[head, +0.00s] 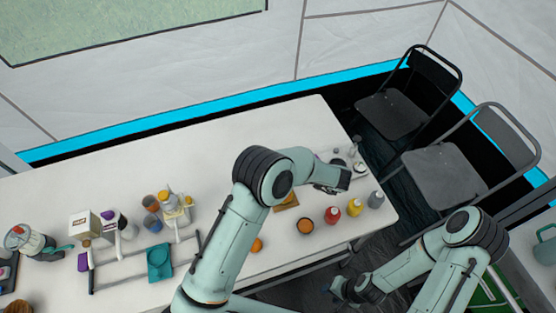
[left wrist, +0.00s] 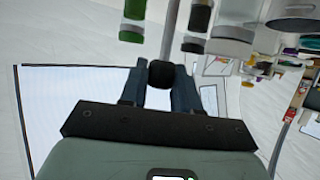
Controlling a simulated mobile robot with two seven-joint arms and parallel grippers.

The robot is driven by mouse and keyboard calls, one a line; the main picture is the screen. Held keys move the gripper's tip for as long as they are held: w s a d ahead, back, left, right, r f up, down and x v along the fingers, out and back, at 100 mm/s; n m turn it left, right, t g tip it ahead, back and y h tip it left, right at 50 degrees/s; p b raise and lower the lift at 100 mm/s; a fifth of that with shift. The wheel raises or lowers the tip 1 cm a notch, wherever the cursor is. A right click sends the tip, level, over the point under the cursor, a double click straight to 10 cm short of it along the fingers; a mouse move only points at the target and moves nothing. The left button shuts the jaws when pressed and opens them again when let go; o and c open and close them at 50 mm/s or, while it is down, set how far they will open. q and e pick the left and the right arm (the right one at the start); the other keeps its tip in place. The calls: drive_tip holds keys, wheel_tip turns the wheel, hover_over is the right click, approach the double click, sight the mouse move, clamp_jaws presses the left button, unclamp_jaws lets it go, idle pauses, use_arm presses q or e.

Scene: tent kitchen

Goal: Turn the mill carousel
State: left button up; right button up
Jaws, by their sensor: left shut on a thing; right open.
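The mill carousel (head: 360,170) stands at the table's right end in the head view, partly hidden behind my left wrist. In the left wrist view its black knob (left wrist: 163,74) sits between the fingers of my left gripper (left wrist: 162,88), which is shut on it. A metal rod (left wrist: 171,30) runs up from the knob. A mill with a green part (left wrist: 133,12) and others with dark bands (left wrist: 198,18) hang around the rod in this view. My right gripper (head: 345,290) is low in the head view, past the table's front edge, open and away from the carousel.
The white table (head: 200,140) has a wide clear middle. A red bottle (head: 355,207), a grey bottle (head: 376,200), a yellow-topped bottle (head: 333,215) and an orange-topped jar (head: 305,226) stand near the carousel. A rack (head: 130,270) is at left. Folding chairs (head: 440,175) stand beyond the right end.

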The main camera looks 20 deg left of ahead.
use_arm(q)
drive_tip(key=shift+w+n+g, duration=0.1)
drive_tip(key=shift+n+g, duration=0.5)
drive_tip(key=shift+g, duration=0.1)
drive_tip(key=o, duration=1)
drive_tip(key=shift+a, duration=0.1)
drive_tip(key=v, duration=1.3)
drive_tip(key=shift+d, duration=0.25)
